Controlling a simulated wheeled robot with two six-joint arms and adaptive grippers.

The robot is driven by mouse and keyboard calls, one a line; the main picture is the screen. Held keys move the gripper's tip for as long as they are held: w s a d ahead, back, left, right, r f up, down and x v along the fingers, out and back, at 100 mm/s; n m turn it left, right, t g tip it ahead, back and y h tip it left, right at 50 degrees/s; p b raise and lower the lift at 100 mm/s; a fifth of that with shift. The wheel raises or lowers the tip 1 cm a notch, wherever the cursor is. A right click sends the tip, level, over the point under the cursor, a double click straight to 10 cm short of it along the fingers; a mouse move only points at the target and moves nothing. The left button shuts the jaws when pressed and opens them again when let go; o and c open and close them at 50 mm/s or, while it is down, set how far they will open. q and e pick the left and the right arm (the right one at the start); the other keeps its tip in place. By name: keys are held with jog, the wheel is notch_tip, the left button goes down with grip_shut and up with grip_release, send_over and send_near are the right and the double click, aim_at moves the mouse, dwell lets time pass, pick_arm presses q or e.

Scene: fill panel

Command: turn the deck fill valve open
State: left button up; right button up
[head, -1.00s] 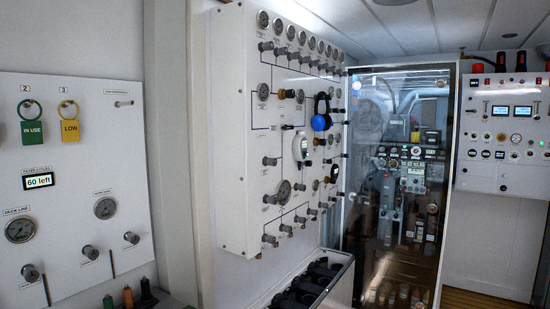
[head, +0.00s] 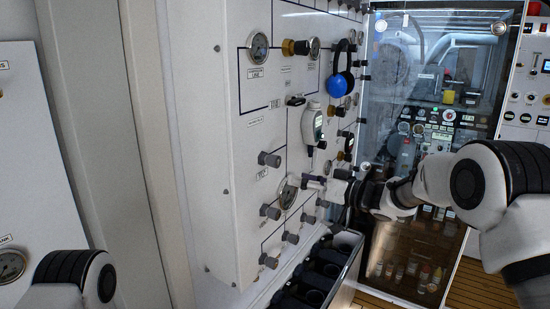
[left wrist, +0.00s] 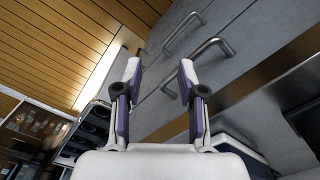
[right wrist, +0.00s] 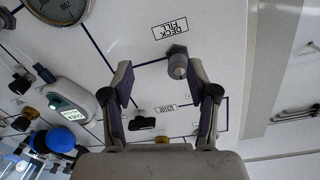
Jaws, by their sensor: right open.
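The deck fill valve is a grey knob (head: 269,159) on the white wall panel, left of and above a round gauge (head: 288,192). In the right wrist view the knob (right wrist: 178,62) sticks out beside its DECK FILL label (right wrist: 170,30), which appears upside down. My right gripper (head: 312,182) is in front of the panel, right of the knob in the head view. Its fingers (right wrist: 160,75) are open and empty, with the knob showing between and beyond the tips. My left gripper (left wrist: 160,75) is open and empty, pointing at grey drawers; only its arm shows in the head view.
A blue headset (head: 337,86) and a white handheld meter (head: 311,124) hang on the panel near my right arm. A black-lined bin (head: 345,240) stands below. A glass-fronted cabinet (head: 385,110) is at the right. Grey drawer handles (left wrist: 212,48) lie ahead of my left gripper.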

aim_at(278, 163)
notch_tip(278, 163, up, 5)
jog(key=s+a+p, duration=0.1)
jog(key=s, duration=0.1)
jog(key=p+x, duration=0.1)
jog(key=x, duration=0.1)
jog(key=f+p+x, duration=0.1)
jog(key=x, duration=0.1)
jog(key=p+x, duration=0.1)
jog(key=x, duration=0.2)
jog(key=shift+w+d+f, duration=0.15)
jog(key=shift+w+d, duration=0.1)
jog(key=shift+w, duration=0.25)
jog(key=shift+a, duration=0.1)
jog(key=shift+s+r, duration=0.25)
jog(key=shift+s, duration=0.35)
jog(key=c, duration=1)
jog(key=shift+w+d+f, duration=0.1)
jog(key=shift+w+d, duration=0.1)
jog(key=shift+d, duration=0.05)
grip_shut()
pick_arm(q)
jog(key=r, duration=0.1)
jog(key=s+r, duration=0.1)
jog(key=r, duration=0.3)
jog(key=shift+s+r, duration=0.1)
jog(key=shift+s, duration=0.2)
pick_arm(e)
jog(key=shift+a, duration=0.1)
